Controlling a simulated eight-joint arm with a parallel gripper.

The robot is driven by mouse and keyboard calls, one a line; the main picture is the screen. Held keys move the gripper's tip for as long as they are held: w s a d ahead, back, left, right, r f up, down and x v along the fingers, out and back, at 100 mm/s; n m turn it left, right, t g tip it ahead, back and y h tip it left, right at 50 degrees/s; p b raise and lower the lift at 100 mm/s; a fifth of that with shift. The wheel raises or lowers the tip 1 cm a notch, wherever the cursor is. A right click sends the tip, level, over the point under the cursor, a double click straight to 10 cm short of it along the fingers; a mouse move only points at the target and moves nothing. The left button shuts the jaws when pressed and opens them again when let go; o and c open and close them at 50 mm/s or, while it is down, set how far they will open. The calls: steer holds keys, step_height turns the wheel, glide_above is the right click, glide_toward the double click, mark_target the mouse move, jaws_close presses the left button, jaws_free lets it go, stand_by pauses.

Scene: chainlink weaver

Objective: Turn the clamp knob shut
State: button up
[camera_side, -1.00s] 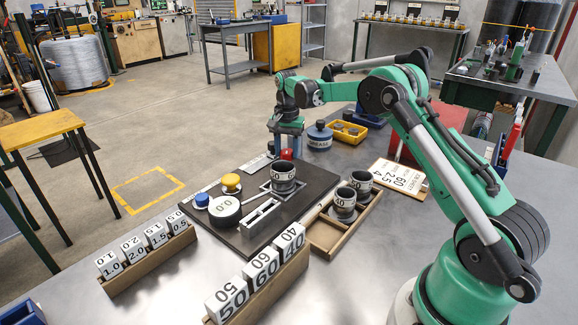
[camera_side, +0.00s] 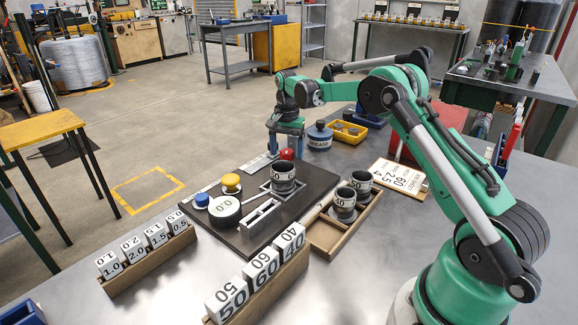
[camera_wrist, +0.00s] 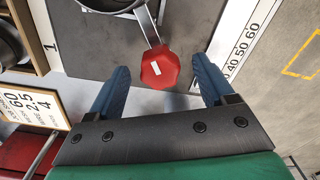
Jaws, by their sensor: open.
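The clamp knob (camera_wrist: 160,67) is red and many-sided with a white mark on top. In the wrist view it sits on the end of a grey metal bar, between the two blue fingers of my gripper (camera_wrist: 160,88), with a gap on each side. My gripper is open and not touching the knob in that view. In the side view, my gripper (camera_side: 286,150) points down behind the red knob (camera_side: 287,154), at the far edge of the dark base plate (camera_side: 322,180). A dark cup with a white number band (camera_side: 283,173) stands in the fixture just in front of the knob.
A wooden tray (camera_side: 325,240) with two numbered cups is right of the plate. A blue grease tin (camera_side: 320,138) and yellow bin (camera_side: 347,132) stand close behind. A white job card (camera_side: 400,180) lies to the right. Yellow (camera_side: 231,183) and blue (camera_side: 202,200) buttons are on the plate's left.

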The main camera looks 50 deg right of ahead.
mark_target(287, 151)
steer(key=shift+r, duration=2.85)
steer(key=shift+a+r, duration=0.2)
steer(key=s+a+r+n+t, duration=0.6)
steer(key=s+a+n, duration=0.4)
steer(key=a, duration=0.4)
steer(key=s+a+f+n+t, duration=0.1)
steer(key=s+a+f+n, duration=0.2)
steer(key=s, duration=0.4)
steer(key=shift+a+f+n, duration=0.15)
steer(key=shift+a+n, duration=0.15)
steer(key=shift+a, duration=0.05)
